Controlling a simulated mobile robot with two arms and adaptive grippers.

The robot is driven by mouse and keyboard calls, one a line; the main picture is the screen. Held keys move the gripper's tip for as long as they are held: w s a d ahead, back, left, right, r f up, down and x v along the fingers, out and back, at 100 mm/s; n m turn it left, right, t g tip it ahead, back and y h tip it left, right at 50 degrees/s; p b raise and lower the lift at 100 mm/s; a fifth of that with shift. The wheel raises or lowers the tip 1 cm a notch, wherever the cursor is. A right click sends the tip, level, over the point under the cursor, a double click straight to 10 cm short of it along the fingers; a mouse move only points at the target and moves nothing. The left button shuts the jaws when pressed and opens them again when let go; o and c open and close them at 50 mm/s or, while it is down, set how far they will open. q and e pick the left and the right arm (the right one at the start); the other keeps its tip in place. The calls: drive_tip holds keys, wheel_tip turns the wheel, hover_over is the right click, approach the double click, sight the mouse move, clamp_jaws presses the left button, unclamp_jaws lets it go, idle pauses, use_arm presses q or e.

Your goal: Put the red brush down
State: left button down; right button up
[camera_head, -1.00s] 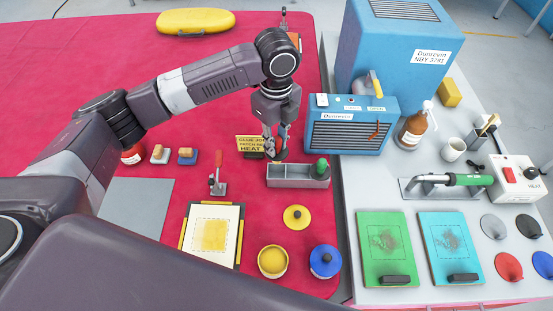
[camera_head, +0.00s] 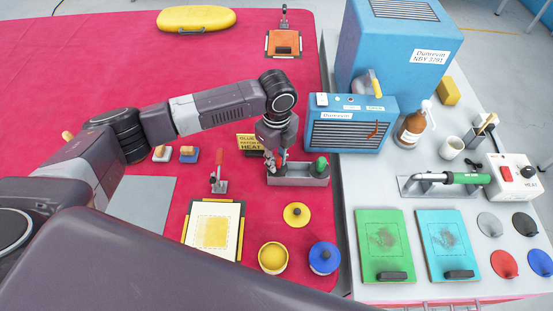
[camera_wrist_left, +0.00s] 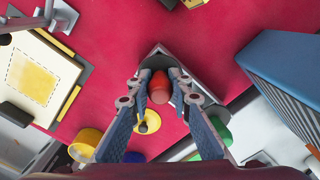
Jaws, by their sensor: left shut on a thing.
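My left gripper (camera_head: 274,161) is shut on the red brush, at the left part of the grey tray (camera_head: 303,182). Only a bit of the red handle (camera_head: 284,156) shows between the fingers in the head view. In the left wrist view the brush's rounded red handle (camera_wrist_left: 159,86) stands between the two fingers (camera_wrist_left: 158,98), with the tray (camera_wrist_left: 185,64) around and below it. The brush's lower end is hidden, so I cannot tell whether it touches the tray floor. A green-handled brush (camera_head: 320,165) stands in the tray's right part. My right gripper is not in view.
The blue Dunrevin box (camera_head: 350,127) is close on the right.

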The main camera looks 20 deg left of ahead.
use_arm(q)
drive_tip(key=shift+f, duration=0.3)
drive_tip(key=c, duration=1.7)
unclamp_jaws()
drive_tip(key=shift+c, duration=0.2)
wheel_tip(320, 180, up, 12)
drive_tip(key=b, duration=0.3)
drive_tip(key=shift+r, duration=0.4)
drive_tip(key=shift+r, duration=0.15)
